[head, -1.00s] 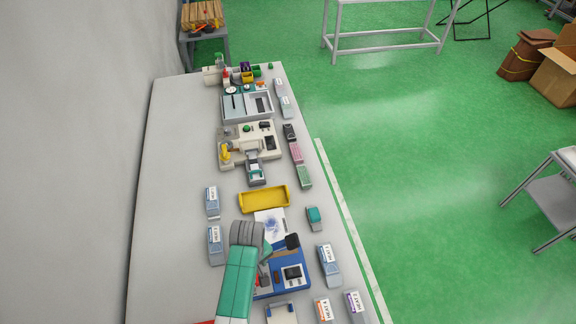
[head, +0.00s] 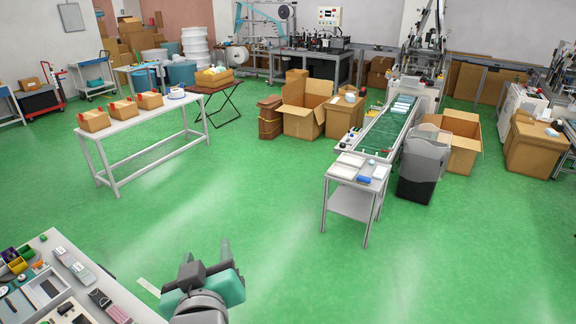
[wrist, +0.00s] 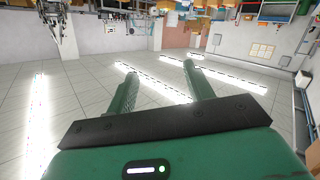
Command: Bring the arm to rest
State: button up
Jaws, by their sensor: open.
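My gripper (head: 207,254) shows at the bottom of the head view, teal with dark grey parts, its fingers pointing up and away over the green floor. It is clear of the worktable (head: 140,311) at the lower left. In the wrist view its two fingers (wrist: 157,90) stand apart with nothing between them. Behind them is the room's tiled ceiling with light strips, with the room appearing upside down.
The worktable holds bins, trays and small packs. A white bench (head: 153,124) with several cartons stands at the middle left. A green conveyor (head: 383,130) with a small side table (head: 350,203) and grey bin (head: 424,165) stands right. Open green floor surrounds my gripper.

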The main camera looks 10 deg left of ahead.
jog(key=s+d+r+m+t+h, duration=0.1)
jog(key=s+d+r+m+t, duration=0.1)
jog(key=d+r, duration=0.4)
jog(key=s+d+r+m+t+h, duration=0.2)
jog(key=s+d+r, duration=0.5)
jog(key=r, duration=0.4)
jog(key=s+d+r+m+t+h+p, duration=0.1)
jog(key=s+d+r+m+t+h, duration=0.1)
jog(key=d+r+t, duration=0.4)
notch_tip(320, 180, up, 4)
jog(key=s+m, duration=0.1)
jog(key=s, duration=0.1)
jog(key=shift+s+d+f+m, duration=0.15)
jog(key=shift+s+d+m, duration=0.15)
jog(key=shift+m, duration=0.1)
